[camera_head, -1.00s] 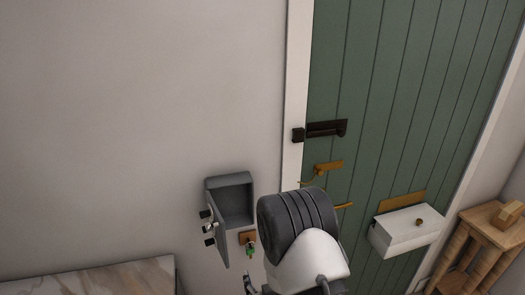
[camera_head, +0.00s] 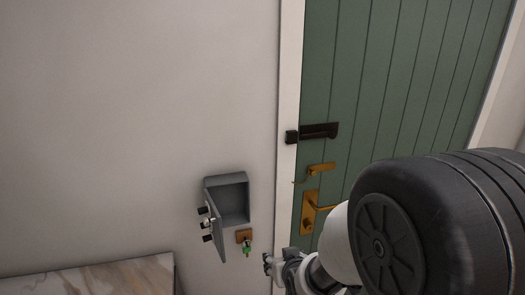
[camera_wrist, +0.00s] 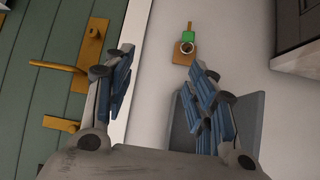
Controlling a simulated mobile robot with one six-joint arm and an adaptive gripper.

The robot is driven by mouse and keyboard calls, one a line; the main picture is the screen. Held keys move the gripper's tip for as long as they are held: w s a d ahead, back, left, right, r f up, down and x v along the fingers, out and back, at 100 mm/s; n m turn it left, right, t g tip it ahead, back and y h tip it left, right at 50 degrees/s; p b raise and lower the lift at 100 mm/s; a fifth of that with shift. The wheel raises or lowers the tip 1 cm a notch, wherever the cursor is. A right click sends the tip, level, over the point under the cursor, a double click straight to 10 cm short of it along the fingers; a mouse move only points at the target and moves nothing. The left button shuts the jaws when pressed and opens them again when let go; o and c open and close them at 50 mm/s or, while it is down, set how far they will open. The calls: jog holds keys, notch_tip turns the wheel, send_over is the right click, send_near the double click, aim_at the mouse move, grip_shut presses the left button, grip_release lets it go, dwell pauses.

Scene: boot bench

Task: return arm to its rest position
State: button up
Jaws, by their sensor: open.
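My gripper (camera_wrist: 158,88) is open in the wrist view, with its two blue-padded fingers apart and nothing between them. In the head view only a small part of my gripper (camera_head: 270,264) shows at the bottom, and my arm covers the lower right. The gripper is apart from the wall, the door and the key box.
A grey key box (camera_head: 235,200) hangs on the wall with its door swung open. Below it a green-tagged key hangs from a wooden hook (camera_head: 243,236). The green door (camera_head: 345,90) has a dark bolt (camera_head: 319,131) and brass handle (camera_head: 310,210). A marble top (camera_head: 120,276) is lower left.

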jog(key=s+d+r+m+g+h, duration=0.1)
jog(key=s+d+r, duration=0.2)
jog(key=s+r, duration=0.2)
jog(key=s+d+r+g, duration=0.1)
jog(key=s+d+r, duration=0.2)
jog(key=s+r, duration=0.25)
jog(key=s+d+r+g, duration=0.1)
jog(key=s+r, duration=0.1)
jog(key=s, duration=0.7)
jog(key=s+d+r+m+g, duration=0.1)
jog(key=s+d+g, duration=0.1)
jog(key=s, duration=0.6)
jog(key=shift+s+r+h, duration=0.35)
jog(key=shift+r+h, duration=0.05)
